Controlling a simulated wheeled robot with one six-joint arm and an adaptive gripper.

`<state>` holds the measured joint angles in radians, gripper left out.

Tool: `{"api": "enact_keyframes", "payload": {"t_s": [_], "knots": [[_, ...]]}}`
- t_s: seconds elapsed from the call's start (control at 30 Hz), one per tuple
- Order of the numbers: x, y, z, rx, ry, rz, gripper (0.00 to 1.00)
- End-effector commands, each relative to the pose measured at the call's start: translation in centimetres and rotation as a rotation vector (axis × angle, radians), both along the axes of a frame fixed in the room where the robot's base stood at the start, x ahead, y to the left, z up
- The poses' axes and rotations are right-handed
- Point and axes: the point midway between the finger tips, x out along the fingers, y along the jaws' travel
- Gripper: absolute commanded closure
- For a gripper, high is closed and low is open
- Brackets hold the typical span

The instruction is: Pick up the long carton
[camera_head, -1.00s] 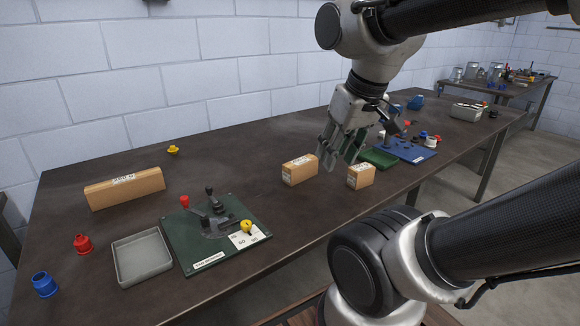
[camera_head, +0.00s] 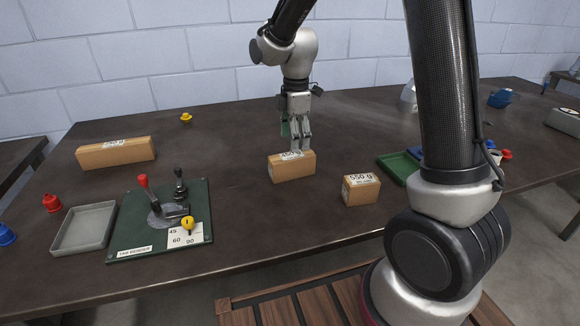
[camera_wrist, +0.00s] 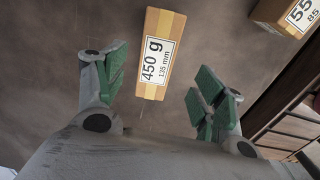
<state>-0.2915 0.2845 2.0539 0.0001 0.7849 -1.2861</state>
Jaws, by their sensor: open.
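The long carton (camera_head: 116,153) is the longest of three tan cartons and lies at the left back of the table, its label too small to read. My gripper (camera_head: 296,149) is open and points down above and just behind the middle carton (camera_head: 291,168), well to the right of the long carton. In the wrist view the open green-padded fingers (camera_wrist: 160,88) stand either side of the middle carton (camera_wrist: 158,62), labelled 450 g, 135 mm, with nothing held. A shorter carton (camera_head: 361,190), labelled 550 g, stands to the right; it shows partly in the wrist view (camera_wrist: 277,14).
A green tab bender board (camera_head: 130,232) with red and black levers and a yellow knob lies at front left, beside a grey tray (camera_head: 84,230). Red (camera_head: 52,203) and blue (camera_head: 5,235) pieces are near it. A yellow piece (camera_head: 186,118) sits behind. The left middle tabletop is clear.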

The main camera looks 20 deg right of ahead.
Motion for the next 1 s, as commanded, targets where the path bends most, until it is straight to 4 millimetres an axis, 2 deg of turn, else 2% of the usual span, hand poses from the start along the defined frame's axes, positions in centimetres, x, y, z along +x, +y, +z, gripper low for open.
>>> {"api": "enact_keyframes", "payload": {"t_s": [0.2,0.6,0.73,0.93,0.97,1.0], "knots": [[0.8,1.0,-2.9,-0.007,0.02,0.086,0.3],[0.4,1.4,-8.5,-0.008,0.02,0.084,0.3],[0.4,1.4,-9.5,-0.007,0.018,0.083,0.3],[0.4,1.4,-9.5,-0.007,0.017,0.083,0.3],[0.4,1.4,-9.5,-0.007,0.017,0.083,0.32],[0.4,1.4,-9.5,-0.007,0.017,0.083,0.39]]}}
